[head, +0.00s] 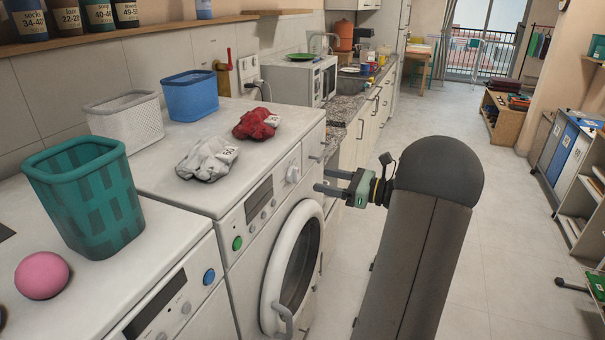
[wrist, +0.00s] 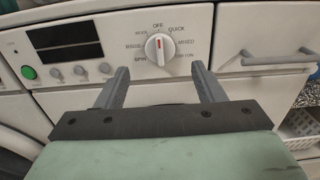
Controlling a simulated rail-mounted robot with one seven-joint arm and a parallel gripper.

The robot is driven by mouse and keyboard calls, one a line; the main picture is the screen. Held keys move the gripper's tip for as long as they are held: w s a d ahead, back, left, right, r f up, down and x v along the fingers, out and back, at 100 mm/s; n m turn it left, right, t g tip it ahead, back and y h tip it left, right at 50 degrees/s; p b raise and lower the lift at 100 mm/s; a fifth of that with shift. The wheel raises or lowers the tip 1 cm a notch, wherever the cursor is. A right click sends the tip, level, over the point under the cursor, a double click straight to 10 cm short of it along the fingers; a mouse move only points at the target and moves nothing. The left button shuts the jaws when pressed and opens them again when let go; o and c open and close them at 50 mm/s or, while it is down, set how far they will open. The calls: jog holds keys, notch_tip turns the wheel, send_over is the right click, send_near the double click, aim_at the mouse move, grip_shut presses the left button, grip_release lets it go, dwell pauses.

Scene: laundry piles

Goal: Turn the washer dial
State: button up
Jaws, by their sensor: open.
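The washer dial (head: 293,174) is a white round knob at the right end of the front-loading washer's panel. In the wrist view the dial (wrist: 153,54) has a grip bar with a red mark pointing up at OFF. Labels such as QUICK, MIXED and RINSE ring it. My gripper (head: 321,180) is open and empty in front of the panel, to the right of the dial in the head view. In the wrist view its two fingers (wrist: 160,68) point at the panel, one on each side of the dial and slightly below it, apparently not touching it.
The washer's round door (head: 264,275) is below the panel. A green button (wrist: 29,72) and dark display are left of the dial; a drawer handle (wrist: 275,60) is right. Grey (head: 207,158) and red cloth (head: 256,124) and baskets lie on top.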

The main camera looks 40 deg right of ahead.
aim_at(294, 175)
jog(key=x, duration=0.7)
jog(key=shift+w+p, duration=0.25)
jog(key=shift+p, duration=0.15)
jog(key=shift+a, duration=0.15)
jog(key=shift+f, duration=0.1)
jog(key=c, duration=0.9)
